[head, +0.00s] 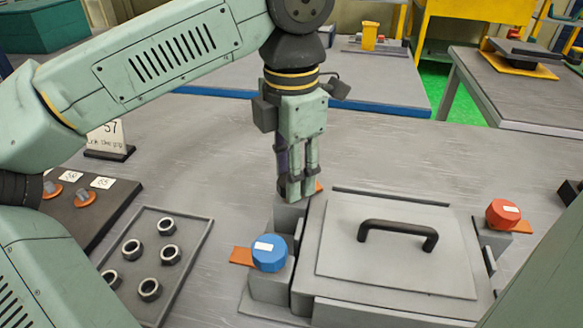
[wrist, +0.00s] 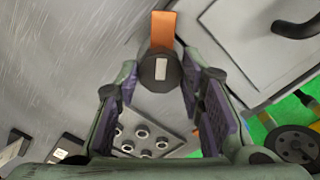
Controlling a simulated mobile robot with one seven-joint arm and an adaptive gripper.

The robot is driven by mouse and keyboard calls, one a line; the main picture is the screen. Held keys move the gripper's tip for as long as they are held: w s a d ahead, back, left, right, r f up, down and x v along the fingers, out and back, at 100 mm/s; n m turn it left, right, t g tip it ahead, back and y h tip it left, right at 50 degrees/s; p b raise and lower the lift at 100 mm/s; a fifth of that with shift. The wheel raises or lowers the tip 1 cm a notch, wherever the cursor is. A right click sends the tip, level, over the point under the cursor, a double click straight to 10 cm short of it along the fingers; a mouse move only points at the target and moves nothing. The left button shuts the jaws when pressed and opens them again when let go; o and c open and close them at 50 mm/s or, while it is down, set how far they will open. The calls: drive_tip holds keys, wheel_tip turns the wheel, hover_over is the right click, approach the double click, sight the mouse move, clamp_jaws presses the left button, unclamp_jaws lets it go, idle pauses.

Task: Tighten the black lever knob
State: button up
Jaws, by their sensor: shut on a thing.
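The black lever knob (wrist: 160,72) is a dark round knob with a white label. Its orange lever (wrist: 162,30) points to the top of the wrist view. My gripper (wrist: 161,66) is shut on the knob, one finger at each side. In the head view my gripper (head: 294,192) points down at the back left corner of the grey stator box (head: 340,308). The knob is hidden behind the fingers there, and only an orange bit of the lever (head: 319,186) shows.
A blue knob (head: 269,254) stands at the box's front left, a red knob (head: 503,213) at its right. The lid has a black handle (head: 398,231). A tray (head: 186,275) with several nuts lies left. Bare table lies behind the box.

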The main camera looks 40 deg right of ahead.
drive_tip(key=m, duration=0.3)
drive_tip(key=shift+r+m, duration=0.15)
drive_tip(key=shift+m, duration=1.85)
drive_tip(key=o, duration=1.2)
wheel_tip(320, 180, up, 12)
drive_tip(key=shift+f, duration=0.1)
